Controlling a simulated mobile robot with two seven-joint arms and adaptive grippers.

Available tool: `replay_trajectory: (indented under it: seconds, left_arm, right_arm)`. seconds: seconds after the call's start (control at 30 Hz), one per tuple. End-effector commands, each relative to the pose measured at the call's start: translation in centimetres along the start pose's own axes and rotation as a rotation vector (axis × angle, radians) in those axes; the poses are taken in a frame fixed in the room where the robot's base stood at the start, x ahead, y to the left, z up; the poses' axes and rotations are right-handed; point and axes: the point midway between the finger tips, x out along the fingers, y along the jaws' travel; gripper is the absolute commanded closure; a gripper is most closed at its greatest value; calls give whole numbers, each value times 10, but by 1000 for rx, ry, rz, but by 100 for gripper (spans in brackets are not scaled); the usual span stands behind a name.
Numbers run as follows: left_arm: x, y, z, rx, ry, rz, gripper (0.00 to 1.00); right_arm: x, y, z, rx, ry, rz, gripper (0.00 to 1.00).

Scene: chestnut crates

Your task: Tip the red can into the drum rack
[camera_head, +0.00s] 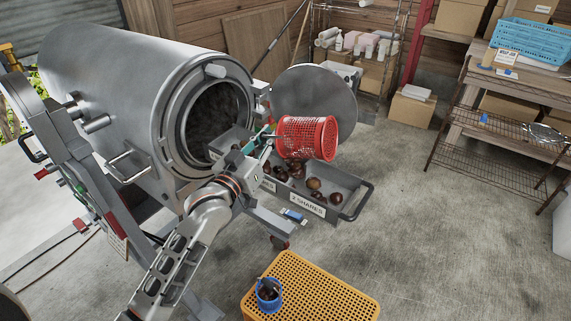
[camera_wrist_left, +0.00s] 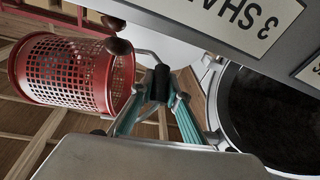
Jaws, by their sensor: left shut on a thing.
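The red can (camera_head: 306,138) is a perforated basket with a thin handle, lying on its side in the air in front of the drum's mouth. My left gripper (camera_head: 262,142) is shut on its handle; in the left wrist view, teal fingers (camera_wrist_left: 160,95) close on the black grip beside the red can (camera_wrist_left: 70,72). The drum rack holds a big grey metal drum (camera_head: 125,85), its round mouth open and dark inside, left of the can. Two chestnuts (camera_wrist_left: 118,46) show by the can in the wrist view; I cannot tell whether they are falling. My right gripper is not in view.
A grey tray (camera_head: 348,198) marked SHARES, with several chestnuts, is below the can. The drum's round lid (camera_head: 318,92) hangs open behind it. Shelves stand at the right; the floor between is clear.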

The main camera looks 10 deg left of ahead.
Motion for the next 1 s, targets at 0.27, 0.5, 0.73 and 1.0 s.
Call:
replay_trajectory:
  seconds: [0.27,0.5,0.73,1.0]
  left_arm:
    - [3,2,-19,-7,-6,-1,100]
    - [9,27,-39,405,-42,61,100]
    - [11,38,-42,478,-45,75,100]
    - [16,61,-63,702,-59,111,100]
  right_arm:
    - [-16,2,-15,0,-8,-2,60]
    - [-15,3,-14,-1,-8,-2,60]
    - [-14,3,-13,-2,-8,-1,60]
    - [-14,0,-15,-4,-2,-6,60]
